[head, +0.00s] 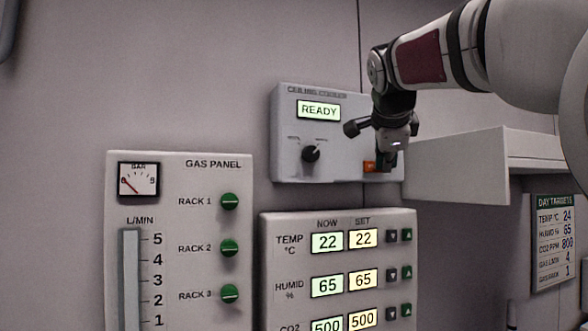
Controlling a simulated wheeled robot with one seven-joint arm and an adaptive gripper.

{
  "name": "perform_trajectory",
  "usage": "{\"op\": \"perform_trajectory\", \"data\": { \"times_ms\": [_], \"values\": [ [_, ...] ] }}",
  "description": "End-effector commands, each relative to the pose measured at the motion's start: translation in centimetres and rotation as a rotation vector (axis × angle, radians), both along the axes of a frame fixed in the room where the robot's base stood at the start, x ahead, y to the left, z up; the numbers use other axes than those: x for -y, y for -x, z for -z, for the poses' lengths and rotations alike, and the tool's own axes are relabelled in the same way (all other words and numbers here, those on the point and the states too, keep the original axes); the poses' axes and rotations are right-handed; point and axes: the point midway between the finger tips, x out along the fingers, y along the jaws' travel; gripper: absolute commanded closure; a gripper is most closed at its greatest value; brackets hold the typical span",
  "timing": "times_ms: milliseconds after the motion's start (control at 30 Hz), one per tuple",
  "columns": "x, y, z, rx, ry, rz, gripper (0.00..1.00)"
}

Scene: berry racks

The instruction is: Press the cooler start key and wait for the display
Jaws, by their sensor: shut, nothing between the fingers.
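The ceiling cooler box (285,165) is mounted on the wall in the upper middle of the head view. Its lit display (319,110) reads READY. A black rotary knob (311,154) sits below the display. An orange-red key (369,167) shows at the lower right of the box, partly hidden by my gripper. My gripper (383,167) is shut and empty, with its tip in front of or right beside this key. I cannot tell whether it touches the key.
Below left is the gas panel (180,230) with a gauge and green rack knobs. Below the cooler is a climate panel (285,226) with TEMP 22, HUMID 65 and CO2 500. A pale shelf or cabinet (455,170) juts out at right, near a targets board (554,240).

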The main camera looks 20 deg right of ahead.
Motion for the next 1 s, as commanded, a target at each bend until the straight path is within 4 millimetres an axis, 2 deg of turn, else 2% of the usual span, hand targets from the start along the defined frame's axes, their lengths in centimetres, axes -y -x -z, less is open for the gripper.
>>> {"op": "perform_trajectory", "data": {
  "times_ms": [567, 1000],
  "values": [
    [0.0, -0.3, 0.0, 0.000, -0.001, -0.001, 1.00],
    [0.0, 1.5, 0.1, 0.001, -0.001, 0.000, 1.00]
  ]
}}
